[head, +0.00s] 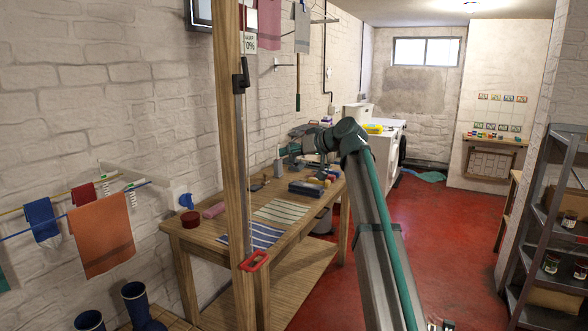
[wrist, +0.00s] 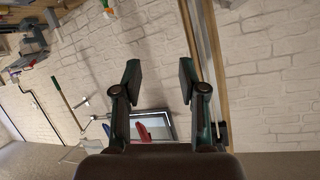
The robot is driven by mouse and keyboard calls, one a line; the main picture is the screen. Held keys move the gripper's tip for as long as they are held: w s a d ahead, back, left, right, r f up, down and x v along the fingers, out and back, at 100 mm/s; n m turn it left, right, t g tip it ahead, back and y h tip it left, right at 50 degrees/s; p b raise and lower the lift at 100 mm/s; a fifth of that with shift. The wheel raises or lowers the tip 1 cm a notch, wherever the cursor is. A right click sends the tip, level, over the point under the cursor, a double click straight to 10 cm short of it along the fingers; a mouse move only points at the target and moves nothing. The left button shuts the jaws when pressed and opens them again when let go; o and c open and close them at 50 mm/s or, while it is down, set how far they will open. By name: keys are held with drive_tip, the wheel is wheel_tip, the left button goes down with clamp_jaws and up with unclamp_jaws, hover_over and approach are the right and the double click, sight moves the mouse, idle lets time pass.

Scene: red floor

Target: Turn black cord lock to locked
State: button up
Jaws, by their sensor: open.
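The black cord lock (head: 240,77) is fixed to the upper part of an upright wooden post at the left of the head view. It looks like a small dark block with a lever; I cannot tell its lock state. In the head view my gripper (head: 285,152) is over the workbench, right of the post and below the lock, apart from both.
The wooden post (head: 236,170) stands in front of the workbench (head: 200,235), which holds cloths, boxes and tools. A red frame (head: 255,261) is low on the post. Towels hang at left. A shelf (head: 545,200) stands at right.

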drive_tip(key=shift+m+h, duration=0.3)
drive_tip(key=shift+h, duration=0.1)
drive_tip(key=shift+d+f, duration=0.2)
drive_tip(key=shift+f, duration=1.1)
drive_tip(key=shift+d+f, duration=0.15)
drive_tip(key=shift+f, duration=1.1)
